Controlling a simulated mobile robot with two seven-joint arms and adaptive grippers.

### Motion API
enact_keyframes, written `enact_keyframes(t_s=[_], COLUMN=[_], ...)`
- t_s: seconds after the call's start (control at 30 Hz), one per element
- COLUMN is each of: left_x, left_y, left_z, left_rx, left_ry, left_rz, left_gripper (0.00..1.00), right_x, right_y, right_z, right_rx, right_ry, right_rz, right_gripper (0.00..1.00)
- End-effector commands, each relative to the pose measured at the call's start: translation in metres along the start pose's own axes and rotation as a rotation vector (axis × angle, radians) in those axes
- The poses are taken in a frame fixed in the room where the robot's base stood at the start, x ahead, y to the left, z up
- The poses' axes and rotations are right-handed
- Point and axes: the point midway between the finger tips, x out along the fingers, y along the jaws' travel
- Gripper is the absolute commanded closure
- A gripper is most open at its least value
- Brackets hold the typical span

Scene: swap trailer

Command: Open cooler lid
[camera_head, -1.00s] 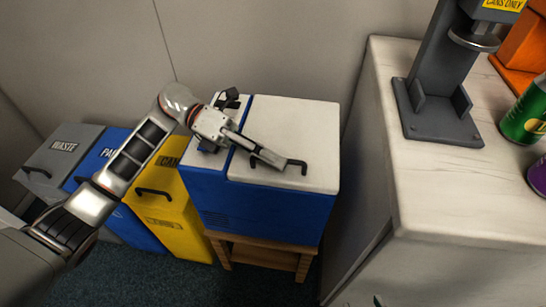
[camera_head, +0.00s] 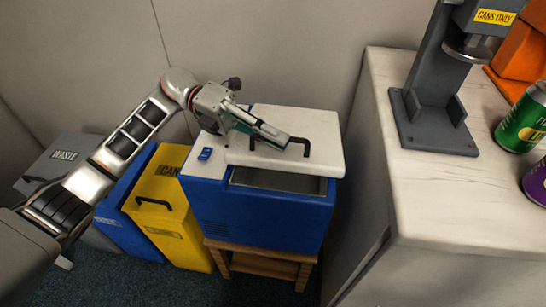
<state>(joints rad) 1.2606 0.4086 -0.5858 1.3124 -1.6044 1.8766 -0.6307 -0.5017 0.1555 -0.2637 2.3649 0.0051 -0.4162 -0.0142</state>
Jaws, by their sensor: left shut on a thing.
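The cooler (camera_head: 262,214) is a blue box with a white top, on a small wooden stand. Its white lid (camera_head: 318,154) is raised and tilted, and a dark gap with part of the grey inside (camera_head: 280,180) shows under its front edge. A black handle (camera_head: 306,149) sits on the lid. My left gripper (camera_head: 283,141) reaches over the lid from the left and is shut on the handle. The fingertips partly cover the handle. My right gripper is not in view.
A yellow cans bin (camera_head: 165,205), a blue bin (camera_head: 130,225) and a grey waste bin (camera_head: 65,160) stand left of the cooler. A white counter (camera_head: 440,205) on the right holds a dark can press (camera_head: 435,138), a green can (camera_head: 522,122) and a purple can (camera_head: 538,182).

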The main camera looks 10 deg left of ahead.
Motion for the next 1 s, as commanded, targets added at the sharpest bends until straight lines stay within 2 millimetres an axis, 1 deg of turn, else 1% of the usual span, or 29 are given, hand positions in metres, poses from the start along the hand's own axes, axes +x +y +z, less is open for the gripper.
enact_keyframes(t_s=[0.03,0.1,0.2,0.37,0.5,0.7,1.0], left_x=[-0.004,-0.007,-0.013,-0.020,-0.025,-0.028,-0.029], left_y=[-0.007,-0.015,-0.024,-0.036,-0.043,-0.049,-0.051], left_z=[0.008,0.018,0.031,0.049,0.060,0.069,0.071], left_rx=[-0.032,-0.082,-0.148,-0.235,-0.287,-0.322,-0.326], left_ry=[-0.001,0.000,0.000,0.003,0.004,0.004,0.004], left_rz=[-0.014,-0.034,-0.061,-0.096,-0.116,-0.130,-0.131], left_gripper=[1.00,1.00,1.00,1.00,1.00,1.00,1.00], right_x=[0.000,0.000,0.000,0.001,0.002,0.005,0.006], right_y=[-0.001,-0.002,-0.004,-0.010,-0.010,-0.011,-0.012], right_z=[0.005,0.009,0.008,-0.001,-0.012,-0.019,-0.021], right_rx=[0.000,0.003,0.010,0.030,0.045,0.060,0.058], right_ry=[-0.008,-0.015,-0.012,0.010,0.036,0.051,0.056], right_rz=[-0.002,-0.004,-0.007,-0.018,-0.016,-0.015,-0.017], right_gripper=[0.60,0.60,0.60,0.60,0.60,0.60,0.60])
